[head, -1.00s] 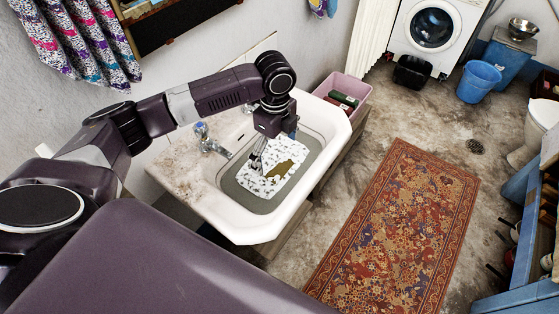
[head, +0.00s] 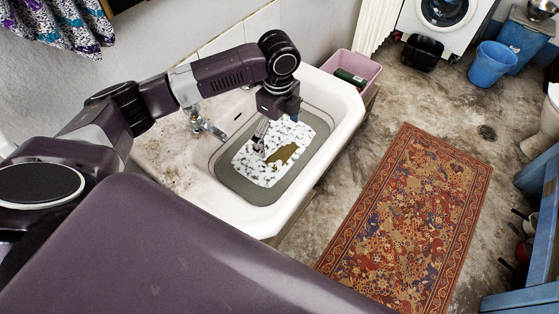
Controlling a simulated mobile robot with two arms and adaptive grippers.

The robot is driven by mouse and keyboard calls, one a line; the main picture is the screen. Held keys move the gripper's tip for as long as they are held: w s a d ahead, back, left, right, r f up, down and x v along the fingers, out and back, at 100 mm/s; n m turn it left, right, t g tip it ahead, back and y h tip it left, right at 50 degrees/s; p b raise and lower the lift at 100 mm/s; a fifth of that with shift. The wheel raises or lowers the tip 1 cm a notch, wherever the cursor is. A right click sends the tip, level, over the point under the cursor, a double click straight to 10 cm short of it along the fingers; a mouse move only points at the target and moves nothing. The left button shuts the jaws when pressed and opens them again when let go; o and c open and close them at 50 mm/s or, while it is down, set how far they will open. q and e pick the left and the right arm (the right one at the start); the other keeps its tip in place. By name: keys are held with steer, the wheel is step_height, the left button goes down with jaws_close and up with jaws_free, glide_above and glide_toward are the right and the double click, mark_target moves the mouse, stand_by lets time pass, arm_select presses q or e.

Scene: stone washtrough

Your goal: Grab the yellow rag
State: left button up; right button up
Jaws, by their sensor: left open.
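The yellow rag (head: 284,155) is a small mustard-coloured piece in the basin of the white sink (head: 252,225). It lies on or among a white patch with grey speckles (head: 258,172), which may be foam or cloth. My left gripper (head: 260,146) points down into the sink, just left of the rag. Its fingers are open and look empty. I cannot tell whether the fingertips touch the white patch. My right gripper is not in view.
A metal tap (head: 207,125) stands at the sink's left side, near my left arm. A pink tub (head: 353,70) is behind the sink. A patterned rug (head: 410,220) lies on the floor to the right, with a blue bucket (head: 490,64) and black basin (head: 422,52) farther back.

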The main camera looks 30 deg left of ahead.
mark_target(281, 154)
arm_select(q)
steer(key=f, duration=0.2)
steer(key=shift+w+d+f, duration=0.25)
steer(key=shift+d+f, duration=0.05)
steer(key=shift+d, duration=0.05)
step_height(281, 154, down, 4)
steer(key=shift+s+d+f+p, duration=0.1)
steer(key=shift+s+f+p, duration=0.1)
steer(key=shift+p, duration=0.1)
steer(key=shift+f, duration=0.6)
steer(key=c, duration=0.4)
steer(key=shift+w, duration=0.1)
steer(key=c, duration=0.9)
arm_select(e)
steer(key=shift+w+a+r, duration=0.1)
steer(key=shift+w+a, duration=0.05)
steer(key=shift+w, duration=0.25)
arm_select(q)
steer(key=shift+r, duration=0.1)
